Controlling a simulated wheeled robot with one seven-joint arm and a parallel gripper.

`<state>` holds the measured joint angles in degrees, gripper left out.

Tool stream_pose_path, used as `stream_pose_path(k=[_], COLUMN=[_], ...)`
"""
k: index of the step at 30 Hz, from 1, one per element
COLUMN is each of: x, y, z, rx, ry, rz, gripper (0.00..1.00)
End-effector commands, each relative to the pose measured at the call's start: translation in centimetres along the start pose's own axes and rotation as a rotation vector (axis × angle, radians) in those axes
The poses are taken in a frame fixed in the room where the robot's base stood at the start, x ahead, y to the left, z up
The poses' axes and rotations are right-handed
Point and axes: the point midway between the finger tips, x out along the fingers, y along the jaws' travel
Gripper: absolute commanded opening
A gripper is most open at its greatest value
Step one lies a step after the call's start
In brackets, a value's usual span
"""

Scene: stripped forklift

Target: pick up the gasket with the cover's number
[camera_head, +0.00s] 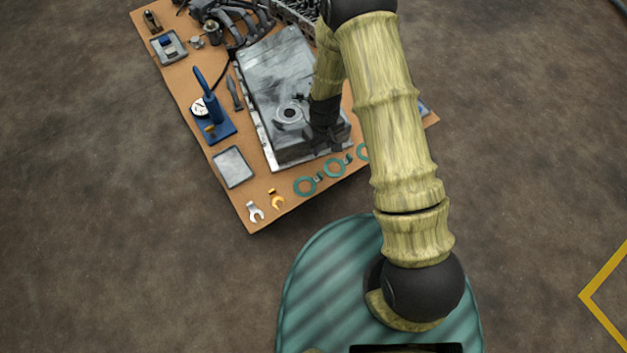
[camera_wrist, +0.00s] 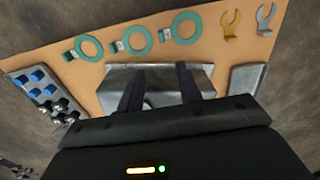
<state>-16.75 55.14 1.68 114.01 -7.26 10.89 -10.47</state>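Three green ring gaskets lie in a row along the board's near edge: a left one (camera_head: 305,186), a middle one (camera_head: 334,167) and a right one (camera_head: 362,152) partly hidden by my arm. In the wrist view they show reversed, at right (camera_wrist: 186,27), middle (camera_wrist: 138,40) and left (camera_wrist: 88,47). Each has a small tab; I cannot read its marking. The large grey metal cover (camera_head: 275,75) lies behind them; no number is legible on it. My gripper (camera_head: 322,145) is over the cover's near end. In the wrist view its fingers (camera_wrist: 160,88) are apart, with nothing held.
Silver (camera_head: 255,211) and gold (camera_head: 276,198) wrenches and a flat grey tray (camera_head: 233,167) lie left of the gaskets. A blue gauge stand (camera_head: 215,115) rises farther left. A tray of blue and black parts (camera_wrist: 45,92) shows in the wrist view.

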Motion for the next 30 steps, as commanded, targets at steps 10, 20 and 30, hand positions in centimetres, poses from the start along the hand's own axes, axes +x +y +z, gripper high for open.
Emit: stream_pose_path(k=[10,20,30], x=[2.8,8.6,12.3], y=[0.0,0.0,0.2], z=[0.1,0.1,0.1], rx=[0.002,0.002,0.006], ry=[-0.003,-0.002,-0.001], rz=[-0.001,0.000,0.000], gripper=[0.35,0.35,0.35])
